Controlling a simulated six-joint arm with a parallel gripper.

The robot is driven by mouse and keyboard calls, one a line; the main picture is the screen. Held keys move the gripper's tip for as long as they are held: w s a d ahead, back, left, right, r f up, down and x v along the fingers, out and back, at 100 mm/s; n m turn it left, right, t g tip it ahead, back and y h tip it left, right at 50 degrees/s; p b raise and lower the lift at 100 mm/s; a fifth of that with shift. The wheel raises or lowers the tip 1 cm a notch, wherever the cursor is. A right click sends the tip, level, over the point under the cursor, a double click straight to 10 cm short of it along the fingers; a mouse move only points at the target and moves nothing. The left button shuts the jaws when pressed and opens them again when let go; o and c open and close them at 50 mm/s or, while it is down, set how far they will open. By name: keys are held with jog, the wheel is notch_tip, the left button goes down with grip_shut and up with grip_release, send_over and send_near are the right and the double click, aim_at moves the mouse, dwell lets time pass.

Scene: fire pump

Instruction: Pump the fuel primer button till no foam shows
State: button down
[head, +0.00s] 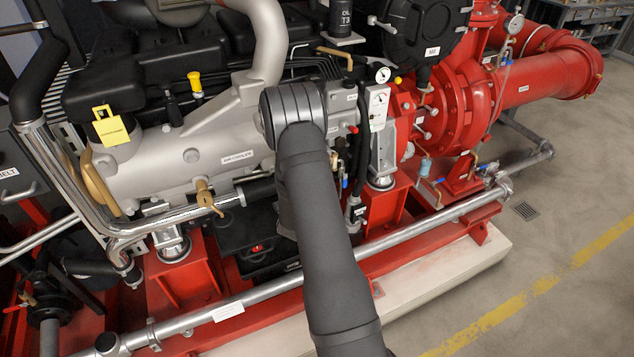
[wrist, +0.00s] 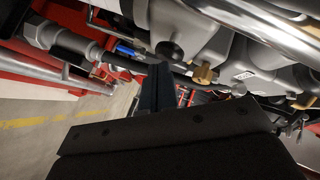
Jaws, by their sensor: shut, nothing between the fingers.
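My gripper (wrist: 156,88) shows in the wrist view as dark fingers, shut and with nothing between them. It points in under the engine's grey housing. In the head view my own arm hides the gripper. A round black knob (wrist: 170,51) on the grey housing lies just beyond the fingertips in the wrist view. It may be the fuel primer button, but I cannot be sure. I cannot tell whether the fingers touch it. I make out no foam in either view, and the area behind my arm is hidden.
A blue-handled valve (wrist: 128,50) and a brass fitting (wrist: 203,74) sit close to the fingers. A chrome pipe (head: 75,190) and a long grey rail (head: 420,225) run along the engine. The red pump (head: 462,100) stands right. The floor (head: 560,240) at right is clear.

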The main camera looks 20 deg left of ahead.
jog(key=shift+w+a, duration=0.35)
jog(key=shift+w, duration=0.05)
dwell(0.4)
dwell(0.4)
jog(key=shift+s+d, duration=0.9)
jog(key=shift+s+d, duration=0.1)
jog(key=shift+s+d, duration=1.65)
jog(key=shift+s, duration=0.05)
jog(key=shift+d, duration=0.1)
dwell(1.3)
jog(key=s+d, duration=0.2)
jog(key=shift+s+d, duration=0.3)
jog(key=shift+s, duration=0.05)
